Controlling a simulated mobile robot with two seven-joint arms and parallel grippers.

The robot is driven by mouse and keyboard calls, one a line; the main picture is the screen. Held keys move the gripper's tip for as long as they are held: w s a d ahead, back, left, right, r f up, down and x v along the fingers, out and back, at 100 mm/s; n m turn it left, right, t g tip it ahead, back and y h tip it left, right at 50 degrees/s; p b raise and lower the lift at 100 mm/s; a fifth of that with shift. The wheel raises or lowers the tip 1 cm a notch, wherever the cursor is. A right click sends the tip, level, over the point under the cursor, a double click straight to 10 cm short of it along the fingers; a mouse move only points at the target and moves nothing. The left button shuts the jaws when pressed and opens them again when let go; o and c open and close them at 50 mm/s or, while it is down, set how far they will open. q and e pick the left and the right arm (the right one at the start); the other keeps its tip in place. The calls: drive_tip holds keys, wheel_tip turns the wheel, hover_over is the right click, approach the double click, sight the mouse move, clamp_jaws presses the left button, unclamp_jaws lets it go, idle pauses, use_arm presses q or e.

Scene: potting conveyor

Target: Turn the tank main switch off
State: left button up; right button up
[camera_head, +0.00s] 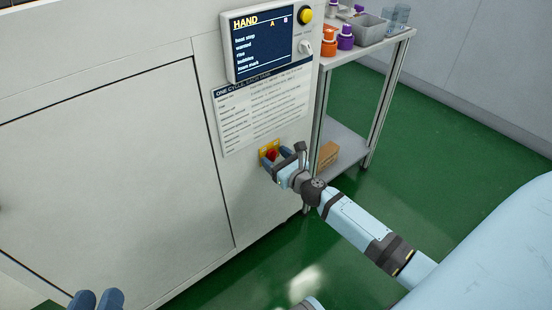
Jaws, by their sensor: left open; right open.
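The tank main switch (271,154) is a red handle on a yellow plate, low on the front of the pale machine near its right edge. My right gripper (277,161) is at the switch, its dark blue fingers open on either side of the red handle. The fingers hide part of the handle, so I cannot tell which way it is turned or whether they touch it. My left gripper (97,299) shows only as two blue fingertips at the bottom left edge, away from the switch.
A dark display panel (264,47) reading HAND sits above a printed sheet (262,106), with a yellow button (305,15) beside it. A shelf trolley (384,43) with orange and purple bottles and a grey bin stands right of the machine. A cardboard box (328,154) sits on its lower shelf.

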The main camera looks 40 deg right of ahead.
drive_tip(key=c, duration=0.9)
use_arm(q)
drive_tip(key=shift+r, duration=0.1)
drive_tip(key=shift+r, duration=0.15)
drive_tip(key=shift+a+r+t+p, duration=0.1)
drive_tip(key=shift+r+t+p, duration=0.2)
drive_tip(key=shift+r+p, duration=0.35)
use_arm(e)
drive_tip(key=shift+n, duration=5.7)
use_arm(q)
drive_tip(key=shift+r, duration=0.15)
use_arm(e)
drive_tip(key=shift+n, duration=0.3)
drive_tip(key=o, duration=0.9)
